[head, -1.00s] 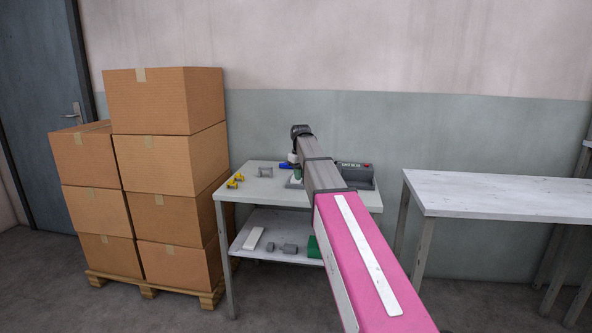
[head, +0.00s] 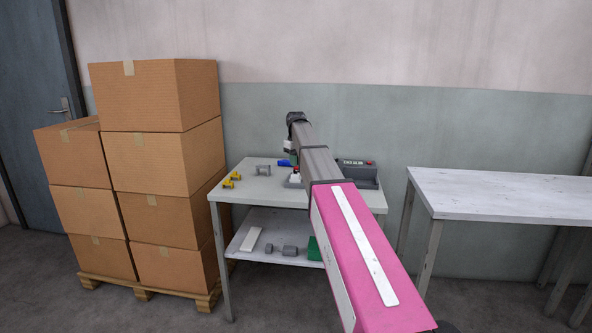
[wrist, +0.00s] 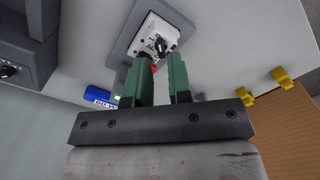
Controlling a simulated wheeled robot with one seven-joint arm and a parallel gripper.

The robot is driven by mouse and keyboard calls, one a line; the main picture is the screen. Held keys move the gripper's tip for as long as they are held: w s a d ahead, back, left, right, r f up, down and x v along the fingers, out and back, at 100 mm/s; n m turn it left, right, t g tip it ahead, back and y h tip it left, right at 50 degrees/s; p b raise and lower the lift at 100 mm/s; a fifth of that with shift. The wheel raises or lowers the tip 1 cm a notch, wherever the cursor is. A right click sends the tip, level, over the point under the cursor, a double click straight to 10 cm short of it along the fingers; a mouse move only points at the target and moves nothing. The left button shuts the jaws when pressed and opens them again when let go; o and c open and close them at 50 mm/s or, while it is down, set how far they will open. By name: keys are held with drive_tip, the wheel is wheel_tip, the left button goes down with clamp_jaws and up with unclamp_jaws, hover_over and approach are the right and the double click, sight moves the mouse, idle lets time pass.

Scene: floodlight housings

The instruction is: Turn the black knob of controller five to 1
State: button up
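In the wrist view, a small grey box with a white face carries a black knob (wrist: 160,46) with a pale pointer mark, and printed marks around it too small to read. A red part (wrist: 154,68) shows at its near edge. My gripper (wrist: 161,62) is open, its two green fingers apart on either side of the line to the knob, with nothing held. Whether the fingertips touch the box I cannot tell. In the head view my gripper (head: 294,158) hangs over the table, largely hiding this box (head: 295,179). No controller number is readable.
A larger grey unit (head: 360,175) with a red button stands right on the table (head: 240,190); it shows left in the wrist view (wrist: 35,50). A blue object (wrist: 97,97), yellow parts (head: 231,180) and a grey part (head: 263,170) lie nearby. Stacked cartons (head: 160,180) stand left.

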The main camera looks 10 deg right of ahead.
sight(297, 173)
drive_tip(key=shift+f, duration=1.8)
clamp_jaws()
drive_tip(key=shift+n, duration=0.7)
drive_tip(key=n, duration=0.3)
drive_tip(key=shift+d, duration=0.1)
drive_tip(key=shift+w+n, duration=0.15)
drive_tip(key=shift+n, duration=2.05)
